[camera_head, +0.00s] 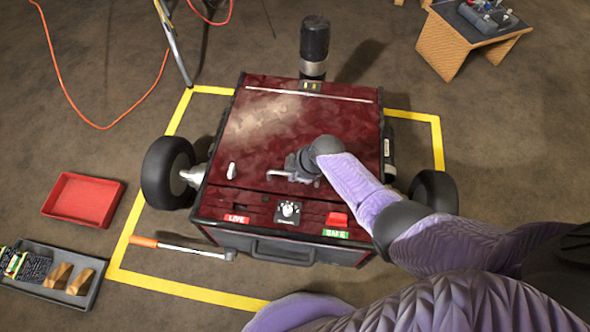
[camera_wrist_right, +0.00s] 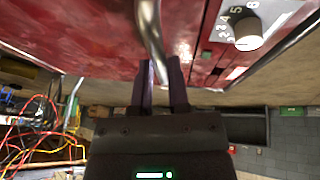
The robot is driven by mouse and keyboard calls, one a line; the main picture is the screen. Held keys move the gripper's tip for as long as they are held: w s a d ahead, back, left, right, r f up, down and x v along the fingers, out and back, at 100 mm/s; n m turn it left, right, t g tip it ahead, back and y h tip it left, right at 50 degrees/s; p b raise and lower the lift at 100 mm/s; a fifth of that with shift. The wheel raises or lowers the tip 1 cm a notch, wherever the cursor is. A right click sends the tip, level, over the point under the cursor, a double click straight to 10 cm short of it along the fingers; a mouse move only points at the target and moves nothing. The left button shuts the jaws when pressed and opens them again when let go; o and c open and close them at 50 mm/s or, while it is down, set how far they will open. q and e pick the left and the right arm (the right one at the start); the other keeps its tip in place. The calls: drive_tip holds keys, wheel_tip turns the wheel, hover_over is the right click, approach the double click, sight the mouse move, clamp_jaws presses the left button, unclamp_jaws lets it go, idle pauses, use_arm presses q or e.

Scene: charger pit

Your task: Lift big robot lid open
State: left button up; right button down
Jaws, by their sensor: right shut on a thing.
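The big robot (camera_head: 225,215) is a dark red, boxy machine on black wheels. Its lid (camera_head: 265,125) is the flat red top panel, which looks closed in the head view. My right gripper (camera_head: 292,177) is at the lid's front edge, where a metal handle (camera_head: 276,174) shows beside it. In the right wrist view my right gripper (camera_wrist_right: 164,75) is shut on the metal handle (camera_wrist_right: 150,30), with the bar between its fingers. The wrist partly hides the handle in the head view. My left gripper is not in view.
A front strip carries a dial (camera_head: 288,211), a red switch (camera_head: 337,219) and LIVE and SAFE labels. Yellow tape (camera_head: 182,290) marks the floor around the robot. A red tray (camera_head: 83,200), a grey tray (camera_head: 50,284) and an orange-handled bar (camera_head: 180,247) lie left. A wooden table (camera_head: 448,45) stands back right.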

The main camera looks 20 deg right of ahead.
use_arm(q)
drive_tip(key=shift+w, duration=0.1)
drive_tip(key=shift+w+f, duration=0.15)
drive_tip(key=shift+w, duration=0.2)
